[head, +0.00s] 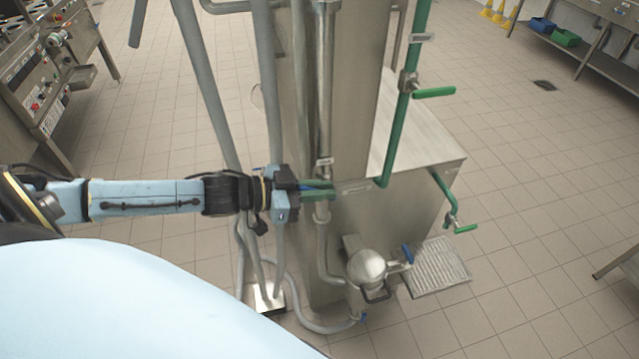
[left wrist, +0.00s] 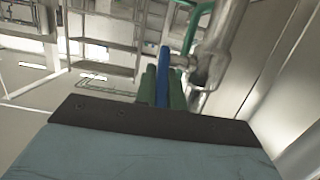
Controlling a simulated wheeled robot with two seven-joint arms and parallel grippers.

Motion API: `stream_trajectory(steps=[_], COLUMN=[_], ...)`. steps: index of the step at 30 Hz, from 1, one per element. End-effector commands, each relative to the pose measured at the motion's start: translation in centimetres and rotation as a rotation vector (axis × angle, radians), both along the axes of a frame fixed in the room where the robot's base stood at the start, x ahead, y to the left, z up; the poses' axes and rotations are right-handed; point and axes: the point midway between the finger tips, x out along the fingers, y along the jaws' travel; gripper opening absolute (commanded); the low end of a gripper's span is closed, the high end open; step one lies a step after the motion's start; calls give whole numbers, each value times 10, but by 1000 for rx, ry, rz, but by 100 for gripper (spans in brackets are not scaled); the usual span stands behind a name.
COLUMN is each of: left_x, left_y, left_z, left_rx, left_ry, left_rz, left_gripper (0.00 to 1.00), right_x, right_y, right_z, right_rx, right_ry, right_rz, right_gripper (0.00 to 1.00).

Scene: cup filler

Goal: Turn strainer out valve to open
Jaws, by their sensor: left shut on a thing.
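A blue valve handle (left wrist: 162,77) shows in the left wrist view, between the green fingers of my left gripper (left wrist: 163,88). The handle leads toward a metal valve body (left wrist: 213,62) on a steel pipe. In the head view my left arm reaches in from the left, and the left gripper (head: 316,190) is shut on the blue handle at the vertical steel pipe (head: 325,100). The fingers hide part of the handle there. My right gripper is not in view.
A steel machine cabinet (head: 425,120) stands behind the pipe. A green-handled valve (head: 434,92) sits on a green pipe to the right. A rounded strainer or pump housing (head: 366,268) with a blue handle (head: 407,254) is below, beside a floor grate (head: 438,268). Hoses hang left of the pipe.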

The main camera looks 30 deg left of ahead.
Motion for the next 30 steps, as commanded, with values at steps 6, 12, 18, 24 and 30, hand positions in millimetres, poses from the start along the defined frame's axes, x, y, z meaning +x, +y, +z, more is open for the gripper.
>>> stream_trajectory(steps=[6,12,18,24,30], left_x=[0,0,0,0,-1], left_y=[0,0,0,0,0], left_z=[0,0,0,0,0], left_rx=[4,3,3,3,2], left_ry=[5,4,4,3,4], left_rz=[0,0,0,0,0], left_gripper=[0,0,33,33,33], right_x=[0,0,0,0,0], right_y=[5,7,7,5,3], right_z=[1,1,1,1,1], right_rx=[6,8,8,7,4], right_ry=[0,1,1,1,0], right_rz=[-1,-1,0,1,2], right_gripper=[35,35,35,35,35])
